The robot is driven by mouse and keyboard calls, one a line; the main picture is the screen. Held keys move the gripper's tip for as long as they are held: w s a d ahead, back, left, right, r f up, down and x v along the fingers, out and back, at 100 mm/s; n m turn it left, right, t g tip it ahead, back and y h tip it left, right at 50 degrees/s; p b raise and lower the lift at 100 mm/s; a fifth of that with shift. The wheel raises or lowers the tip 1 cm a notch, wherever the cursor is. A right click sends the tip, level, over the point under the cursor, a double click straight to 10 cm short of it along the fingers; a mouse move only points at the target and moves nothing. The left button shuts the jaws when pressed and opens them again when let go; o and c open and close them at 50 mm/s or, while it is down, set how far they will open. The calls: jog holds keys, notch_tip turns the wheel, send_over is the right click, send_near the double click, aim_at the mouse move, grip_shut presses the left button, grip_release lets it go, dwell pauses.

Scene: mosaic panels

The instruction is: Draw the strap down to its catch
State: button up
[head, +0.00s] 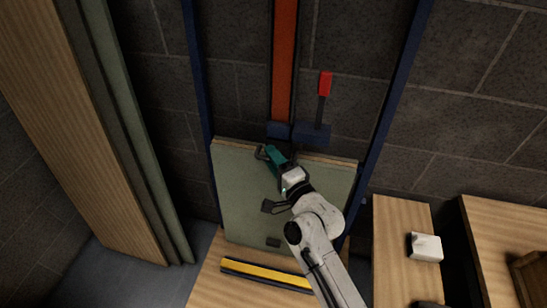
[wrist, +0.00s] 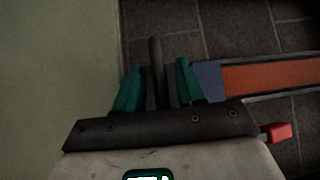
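The orange-red strap (head: 284,65) hangs down the dark wall and ends in a blue end piece (head: 280,130) at the top edge of the green panel (head: 235,205). It also shows in the wrist view (wrist: 275,77), running off right. My gripper (head: 268,154), with teal fingers, is just below the strap's end, in front of the panel. In the wrist view my fingers (wrist: 158,85) stand on both sides of a dark upright bar (wrist: 156,55). I cannot tell whether they press on it. A dark bracket (head: 272,206) and a small dark block (head: 273,242) sit lower on the panel; which is the catch is unclear.
A red-handled lever (head: 325,84) on a blue block stands right of the strap; its red end shows in the wrist view (wrist: 277,132). Blue uprights (head: 388,115) flank the panel. A yellow-striped bar (head: 265,273) lies below. A white block (head: 425,247) rests on a wooden surface at right.

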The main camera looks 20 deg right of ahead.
jog(key=shift+c, duration=0.5)
grip_shut()
